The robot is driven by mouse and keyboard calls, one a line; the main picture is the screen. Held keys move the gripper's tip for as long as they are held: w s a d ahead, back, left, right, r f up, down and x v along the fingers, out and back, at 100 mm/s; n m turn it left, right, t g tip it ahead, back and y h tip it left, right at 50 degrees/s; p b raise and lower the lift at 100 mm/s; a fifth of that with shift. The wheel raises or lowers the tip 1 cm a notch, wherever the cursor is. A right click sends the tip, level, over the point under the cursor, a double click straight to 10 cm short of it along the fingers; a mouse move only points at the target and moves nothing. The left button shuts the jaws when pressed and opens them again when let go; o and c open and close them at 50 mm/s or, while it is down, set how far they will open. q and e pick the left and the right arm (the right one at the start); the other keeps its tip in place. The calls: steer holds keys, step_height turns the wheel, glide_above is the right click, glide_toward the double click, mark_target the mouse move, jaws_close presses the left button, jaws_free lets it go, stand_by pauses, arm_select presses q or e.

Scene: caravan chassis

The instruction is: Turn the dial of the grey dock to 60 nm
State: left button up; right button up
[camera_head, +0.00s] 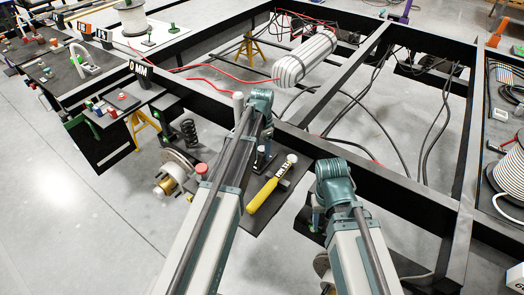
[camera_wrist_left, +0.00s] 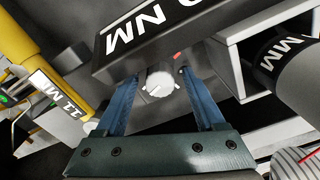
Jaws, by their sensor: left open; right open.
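In the left wrist view, a round light-grey dial (camera_wrist_left: 160,85) with a small pointer mark sits on a dark grey dock face (camera_wrist_left: 205,62). A black plate (camera_wrist_left: 185,30) reading "0 NM", partly cut off, lies above the dial. My left gripper (camera_wrist_left: 159,76) is open, with one blue finger on each side of the dial; I cannot tell whether they touch it. In the head view my left gripper (camera_head: 262,155) is over the dark board, and its arm hides the dial. My right gripper (camera_head: 317,215) is open and empty, to the right.
A yellow-handled tool (camera_head: 263,194) labelled "11 NM" lies close by. A grey cylinder (camera_wrist_left: 305,75) with a black label stands right of the dial in the wrist view. Black chassis beams (camera_head: 380,185) and a coil spring (camera_head: 189,132) are near the arms.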

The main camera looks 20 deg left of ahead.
arm_select(q)
jaws_close()
stand_by(0.4)
steer(key=n, duration=1.1)
steer(key=shift+n, duration=0.3)
stand_by(0.4)
jaws_free()
stand_by(0.3)
